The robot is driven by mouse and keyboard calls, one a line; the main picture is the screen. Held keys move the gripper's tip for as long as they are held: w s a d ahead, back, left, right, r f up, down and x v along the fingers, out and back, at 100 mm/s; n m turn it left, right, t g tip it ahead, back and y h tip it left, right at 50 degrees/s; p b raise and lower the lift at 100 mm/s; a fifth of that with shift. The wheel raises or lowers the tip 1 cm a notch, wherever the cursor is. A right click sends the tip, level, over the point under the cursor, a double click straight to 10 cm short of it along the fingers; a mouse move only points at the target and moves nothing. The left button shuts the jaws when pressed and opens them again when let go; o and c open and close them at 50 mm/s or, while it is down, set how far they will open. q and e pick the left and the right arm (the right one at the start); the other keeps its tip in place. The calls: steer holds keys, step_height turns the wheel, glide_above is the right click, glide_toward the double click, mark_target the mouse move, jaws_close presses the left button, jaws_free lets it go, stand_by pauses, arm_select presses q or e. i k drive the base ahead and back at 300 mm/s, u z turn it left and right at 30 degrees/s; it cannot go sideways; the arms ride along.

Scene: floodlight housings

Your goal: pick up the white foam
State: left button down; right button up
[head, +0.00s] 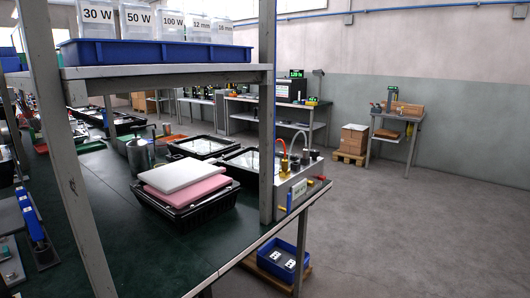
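The white foam (182,175) is a flat, pale slab. It lies on top of a pink foam slab (190,188), slightly shifted from it. Both rest on a black tray (191,219) on the dark green workbench (150,252), behind the front posts of the shelf. The white foam's top face is in plain view. Neither of my grippers shows in the head view.
A grey shelf (165,71) on metal posts (267,130) stands over the bench and carries a blue bin (155,52) with labelled boxes. Other black trays (199,145) lie behind the foam. A blue crate (283,260) is low at the right. Open floor (410,230) lies to the right.

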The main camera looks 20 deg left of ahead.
mark_target(168, 179)
steer(key=u, duration=0.1)
steer(key=i, duration=1.65)
steer(key=u, duration=0.85)
